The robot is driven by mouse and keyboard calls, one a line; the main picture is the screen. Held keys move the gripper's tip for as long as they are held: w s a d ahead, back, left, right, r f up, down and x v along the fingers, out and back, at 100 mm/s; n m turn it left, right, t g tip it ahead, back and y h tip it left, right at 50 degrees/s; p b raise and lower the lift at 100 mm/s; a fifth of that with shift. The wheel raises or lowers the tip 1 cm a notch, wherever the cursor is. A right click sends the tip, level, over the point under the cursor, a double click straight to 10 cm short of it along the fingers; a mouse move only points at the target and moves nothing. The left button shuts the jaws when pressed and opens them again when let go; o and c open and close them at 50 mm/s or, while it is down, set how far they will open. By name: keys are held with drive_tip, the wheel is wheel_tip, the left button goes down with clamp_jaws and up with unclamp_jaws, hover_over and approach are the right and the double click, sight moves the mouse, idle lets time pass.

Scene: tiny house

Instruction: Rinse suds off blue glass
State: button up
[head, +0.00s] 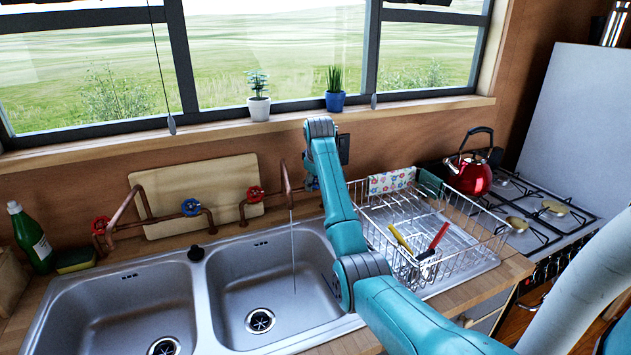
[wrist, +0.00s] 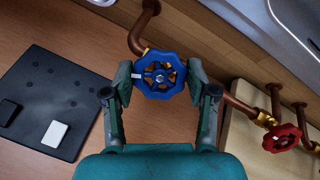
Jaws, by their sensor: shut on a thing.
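My gripper (wrist: 158,88) is shut on a blue valve wheel (wrist: 160,74) on a copper pipe, one finger at each side of its rim. In the head view my arm mostly hides this blue wheel (head: 312,184), and the gripper itself is out of sight. A thin stream of water (head: 292,250) falls from the right copper spout (head: 286,178) into the right sink basin (head: 262,278). I see no blue glass and no suds in either view.
The left basin (head: 120,310) looks empty. A wire dish rack (head: 470,240) with red and yellow handled utensils stands right of the sink. A red kettle (head: 468,174) sits on the stove. A green bottle (head: 30,240) and sponge (head: 76,260) are at left.

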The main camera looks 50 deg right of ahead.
drive_tip(key=shift+n+h, duration=0.5)
drive_tip(key=shift+n, duration=1.5)
drive_tip(key=o, duration=1.2)
drive_tip(key=v, duration=1.2)
drive_tip(key=shift+a+f, duration=0.1)
